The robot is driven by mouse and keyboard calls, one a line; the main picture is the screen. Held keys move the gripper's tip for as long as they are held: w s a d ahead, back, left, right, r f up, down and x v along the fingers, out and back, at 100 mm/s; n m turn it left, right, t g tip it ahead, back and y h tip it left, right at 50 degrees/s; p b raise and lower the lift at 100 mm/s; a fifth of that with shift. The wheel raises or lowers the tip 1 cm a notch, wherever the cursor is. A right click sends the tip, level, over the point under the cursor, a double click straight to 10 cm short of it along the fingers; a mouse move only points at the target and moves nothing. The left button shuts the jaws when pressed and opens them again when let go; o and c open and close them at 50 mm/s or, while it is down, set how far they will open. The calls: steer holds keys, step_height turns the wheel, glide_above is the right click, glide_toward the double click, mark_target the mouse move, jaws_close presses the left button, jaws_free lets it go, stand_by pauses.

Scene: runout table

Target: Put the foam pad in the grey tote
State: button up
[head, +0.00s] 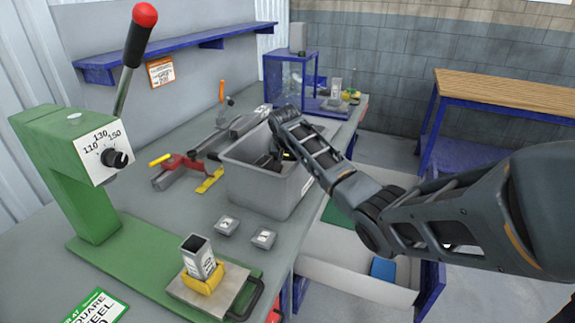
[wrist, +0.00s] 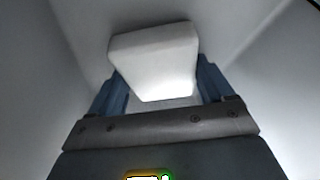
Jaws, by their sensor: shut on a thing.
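The grey tote (head: 262,190) stands on the bench in the middle of the head view. My arm reaches over its far right side, and my gripper (wrist: 161,82) is down inside it. In the wrist view my gripper is shut on the white foam pad (wrist: 153,55), with one blue-grey finger at each side. Pale grey walls and floor surround the pad in that view. I cannot tell whether the pad touches the floor. In the head view the pad is hidden by the tote wall and my arm.
A green press (head: 85,190) with a red-knobbed lever stands at the left. Small grey blocks (head: 228,225) sit before the tote. A red clamp tool (head: 182,165) lies to its left. A blue-framed clear box (head: 290,78) stands behind. An open drawer (head: 345,270) is below the bench's right edge.

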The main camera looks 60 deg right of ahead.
steer(key=shift+f, duration=0.15)
steer(key=o, duration=1)
steer(key=shift+c, duration=0.2)
steer(key=shift+r, duration=0.25)
steer(key=b+v, duration=0.1)
steer(key=v, duration=1)
steer(key=shift+s+a+r+b, duration=0.15)
steer(key=shift+a+r+b, duration=0.1)
steer(key=shift+r+b, duration=0.1)
